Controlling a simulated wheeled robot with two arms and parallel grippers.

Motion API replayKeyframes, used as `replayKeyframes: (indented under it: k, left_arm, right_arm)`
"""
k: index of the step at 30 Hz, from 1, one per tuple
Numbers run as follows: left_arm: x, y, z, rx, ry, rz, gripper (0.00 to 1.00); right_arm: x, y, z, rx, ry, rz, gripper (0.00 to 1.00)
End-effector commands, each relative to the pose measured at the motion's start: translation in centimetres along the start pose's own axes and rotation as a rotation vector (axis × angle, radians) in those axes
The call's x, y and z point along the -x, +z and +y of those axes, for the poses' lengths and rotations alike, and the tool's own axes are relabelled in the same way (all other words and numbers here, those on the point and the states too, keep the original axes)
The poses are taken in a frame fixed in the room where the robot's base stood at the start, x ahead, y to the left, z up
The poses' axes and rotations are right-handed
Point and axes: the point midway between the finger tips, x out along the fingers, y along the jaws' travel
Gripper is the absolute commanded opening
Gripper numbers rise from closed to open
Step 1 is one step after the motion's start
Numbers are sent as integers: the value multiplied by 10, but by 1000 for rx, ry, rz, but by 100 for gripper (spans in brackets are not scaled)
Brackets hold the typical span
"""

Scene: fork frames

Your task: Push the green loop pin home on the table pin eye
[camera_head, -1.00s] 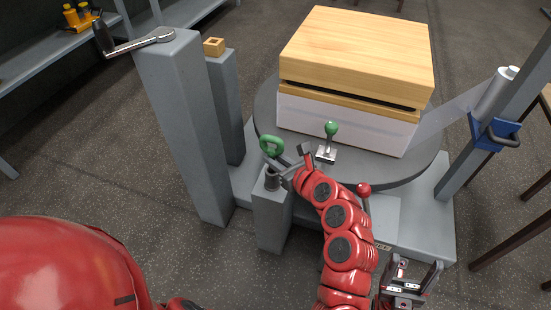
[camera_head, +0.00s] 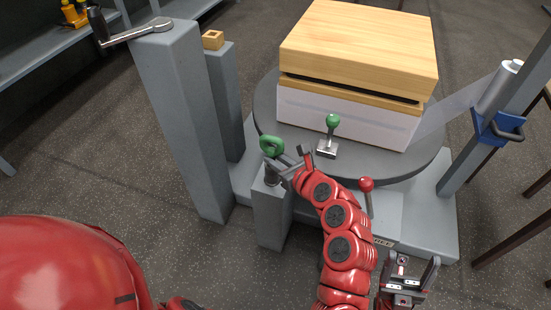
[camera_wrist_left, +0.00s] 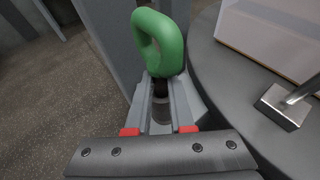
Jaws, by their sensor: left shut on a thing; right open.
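The green loop pin (camera_head: 271,146) stands roughly upright over the short grey post at the front left of the round table; its loop also fills the upper middle of the left wrist view (camera_wrist_left: 176,42). My left gripper (camera_head: 283,168) is shut on the pin, with its fingers at the dark stem below the loop. A dark grey round eye (camera_wrist_left: 162,112) shows under the stem in the left wrist view. How deep the stem sits in it is hard to tell. My right gripper (camera_head: 418,270) is open and empty at the lower right.
The round grey table (camera_head: 262,112) carries a wooden-topped white box (camera_head: 360,50) and a green-knobbed lever (camera_head: 332,122). A red-knobbed lever (camera_head: 366,184) stands just right of my left arm. A tall grey column (camera_head: 180,120) with a crank rises to the left of the pin.

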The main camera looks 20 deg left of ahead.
Motion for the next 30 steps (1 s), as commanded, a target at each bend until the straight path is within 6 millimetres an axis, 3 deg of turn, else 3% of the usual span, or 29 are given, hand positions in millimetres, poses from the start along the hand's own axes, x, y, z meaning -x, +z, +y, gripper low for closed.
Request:
replayKeyframes:
  k: [19, 30]
  left_arm:
    - [-6, -16, 0, 0, 0, -1, 0]
    - [-2, -6, 0, 0, 0, 0, 0]
  right_arm:
    - [11, 3, -8, -11, -30, -3, 69]
    - [3, 3, -6, -11, -30, -3, 69]
